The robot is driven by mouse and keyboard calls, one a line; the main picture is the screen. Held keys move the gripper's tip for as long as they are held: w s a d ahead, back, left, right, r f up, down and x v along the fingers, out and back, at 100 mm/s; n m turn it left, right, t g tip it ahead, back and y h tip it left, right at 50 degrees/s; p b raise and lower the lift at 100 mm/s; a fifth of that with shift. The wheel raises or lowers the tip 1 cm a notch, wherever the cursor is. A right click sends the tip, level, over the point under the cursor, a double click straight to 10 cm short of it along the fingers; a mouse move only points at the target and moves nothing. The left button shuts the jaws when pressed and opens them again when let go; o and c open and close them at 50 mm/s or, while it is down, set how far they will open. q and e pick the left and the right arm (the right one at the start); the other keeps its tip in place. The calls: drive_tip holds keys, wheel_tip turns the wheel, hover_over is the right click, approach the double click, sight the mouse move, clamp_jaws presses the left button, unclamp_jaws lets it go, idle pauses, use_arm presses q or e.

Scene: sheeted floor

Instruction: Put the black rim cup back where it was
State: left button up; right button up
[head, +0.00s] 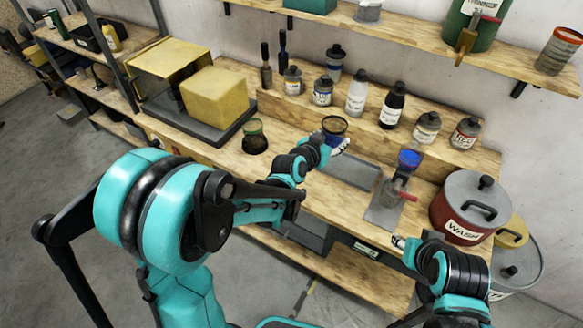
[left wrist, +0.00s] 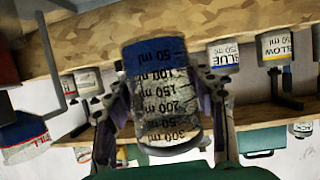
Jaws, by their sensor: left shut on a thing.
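The black rim cup (head: 334,125) is in my left gripper (head: 335,146), over the workbench near the front of the raised bottle step. In the left wrist view the cup (left wrist: 162,95) appears upside down, with ml marks and a blue band at its base end. The fingers of my left gripper (left wrist: 165,115) close on it from both sides. In the head view the cup looks about upright; whether its base touches the bench is hidden. My right gripper (head: 398,241) is near the bench's front edge, apart from the cup; its finger opening is too small to judge.
A green-rimmed dark cup (head: 255,140) stands to the left. A blue cup (head: 409,158) sits on a stand at right, beside a red WASH pot (head: 468,207). Several bottles (head: 391,105) line the raised step. A grey tray (head: 350,171) lies in front of the held cup.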

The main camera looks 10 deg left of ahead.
use_arm(q)
drive_tip(key=shift+n+y, duration=0.3)
drive_tip(key=w+a+f+b, duration=0.1)
drive_tip(key=a+f, duration=0.2)
drive_tip(key=a, duration=0.1)
drive_tip(key=w+a+f+b, duration=0.1)
drive_tip(key=a+f, duration=0.2)
drive_tip(key=a, duration=0.2)
drive_tip(key=w+a+f+b, duration=0.1)
drive_tip(key=a+f+b, duration=0.1)
drive_tip(key=a+f, duration=0.1)
drive_tip(key=shift+a, duration=0.85)
wheel_tip(320, 180, down, 3)
drive_tip(key=shift+s+f+b, duration=0.1)
drive_tip(key=shift+f+b, duration=0.05)
drive_tip(key=shift+b, duration=0.6)
drive_tip(key=shift+f, duration=0.35)
drive_tip(key=shift+r, duration=0.1)
drive_tip(key=o, duration=1.4)
drive_tip(key=shift+c, duration=0.2)
